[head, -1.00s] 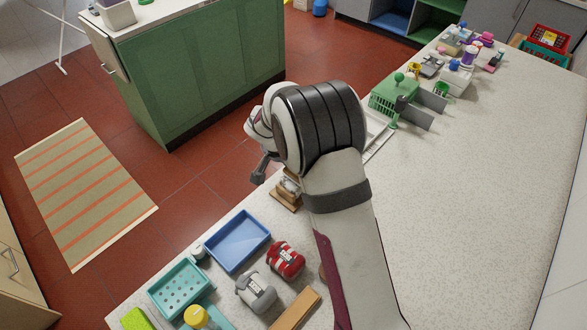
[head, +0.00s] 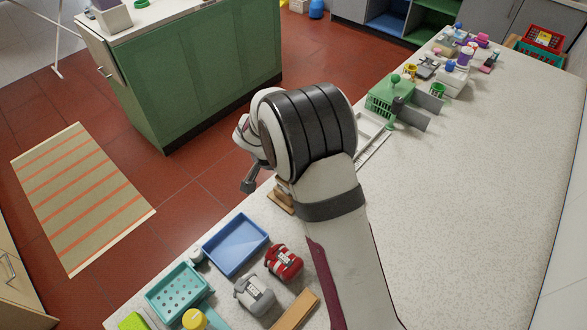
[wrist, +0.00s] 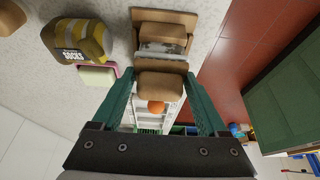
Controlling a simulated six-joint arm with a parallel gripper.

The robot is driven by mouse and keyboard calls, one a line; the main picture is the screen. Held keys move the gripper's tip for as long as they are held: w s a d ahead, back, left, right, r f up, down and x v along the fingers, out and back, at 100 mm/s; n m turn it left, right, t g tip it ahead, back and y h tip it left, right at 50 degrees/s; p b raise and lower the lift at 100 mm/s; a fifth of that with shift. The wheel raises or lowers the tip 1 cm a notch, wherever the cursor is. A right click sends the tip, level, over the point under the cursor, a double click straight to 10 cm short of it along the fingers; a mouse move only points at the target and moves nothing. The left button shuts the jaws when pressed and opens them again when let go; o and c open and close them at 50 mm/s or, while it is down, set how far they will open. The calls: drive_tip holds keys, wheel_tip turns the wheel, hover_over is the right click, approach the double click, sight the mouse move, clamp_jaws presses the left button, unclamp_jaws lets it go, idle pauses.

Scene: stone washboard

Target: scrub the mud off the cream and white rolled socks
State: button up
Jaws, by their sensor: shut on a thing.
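My gripper (wrist: 161,84) shows in the wrist view with its two green fingers closed on a brown rounded block (wrist: 160,86). Just beyond the block is a wooden stand (wrist: 160,16) holding a brown, white and grey piece, whose details are too small to tell. In the head view my arm hides the gripper and the block, and only a wooden edge of the stand (head: 281,200) shows. I cannot make out the cream and white rolled socks for sure. A yellow and grey rolled pair labelled SOCKS (wrist: 80,40) lies left of the stand in the wrist view.
Red rolled socks (head: 284,262), grey rolled socks (head: 254,294), a blue tray (head: 236,244) and a teal perforated tray (head: 178,290) stand near the front. A green basket (head: 390,98) stands beyond my arm. The right of the counter (head: 470,200) is clear.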

drive_tip(key=shift+r, duration=3.95)
